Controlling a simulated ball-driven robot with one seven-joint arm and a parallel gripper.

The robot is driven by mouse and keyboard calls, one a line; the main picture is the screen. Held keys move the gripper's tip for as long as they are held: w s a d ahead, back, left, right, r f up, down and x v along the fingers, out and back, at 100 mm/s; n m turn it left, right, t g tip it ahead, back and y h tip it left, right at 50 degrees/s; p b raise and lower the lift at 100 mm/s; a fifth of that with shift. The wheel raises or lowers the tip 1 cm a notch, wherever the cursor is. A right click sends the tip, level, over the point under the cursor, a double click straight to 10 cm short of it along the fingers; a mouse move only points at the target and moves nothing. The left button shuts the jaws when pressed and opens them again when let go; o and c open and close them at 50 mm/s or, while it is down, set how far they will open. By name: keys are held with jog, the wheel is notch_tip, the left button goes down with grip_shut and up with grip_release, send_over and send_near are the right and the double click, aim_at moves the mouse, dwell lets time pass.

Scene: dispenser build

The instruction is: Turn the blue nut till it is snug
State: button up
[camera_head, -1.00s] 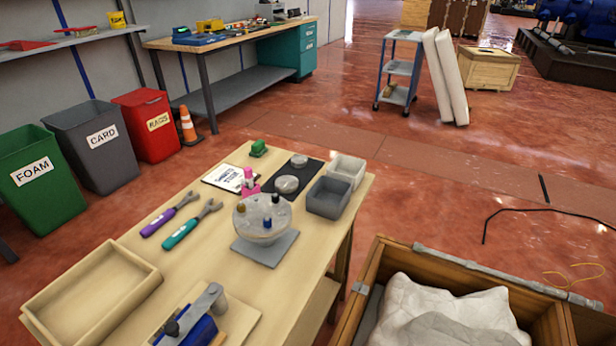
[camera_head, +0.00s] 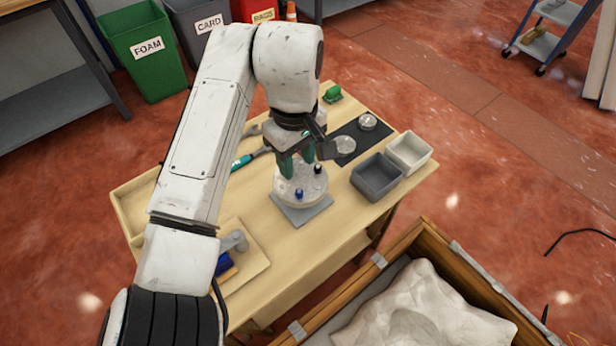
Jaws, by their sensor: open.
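The blue nut (camera_head: 298,194) stands on the near side of the round, pale dispenser body (camera_head: 312,188), which rests on a grey square plate (camera_head: 304,213) on the table. My gripper (camera_head: 297,162) is open, with its teal fingers pointing down over the far part of the dispenser top, behind the blue nut and apart from it. A black nut (camera_head: 318,169) shows just right of the fingers. The brass-coloured nut and the pink piece are hidden behind my gripper. I cannot tell how far the blue nut is screwed down.
A dark grey bin (camera_head: 377,178) and a white bin (camera_head: 409,151) stand right of the dispenser. Round metal parts lie on a black mat (camera_head: 362,138). A teal wrench (camera_head: 243,161) is partly covered by my arm. A wooden crate (camera_head: 420,236) stands at the table's right.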

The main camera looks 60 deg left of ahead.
aim_at(299, 193)
notch_tip(299, 193, down, 10)
jog(key=shift+d, duration=0.1)
dwell(0.4)
grip_shut()
dwell(0.3)
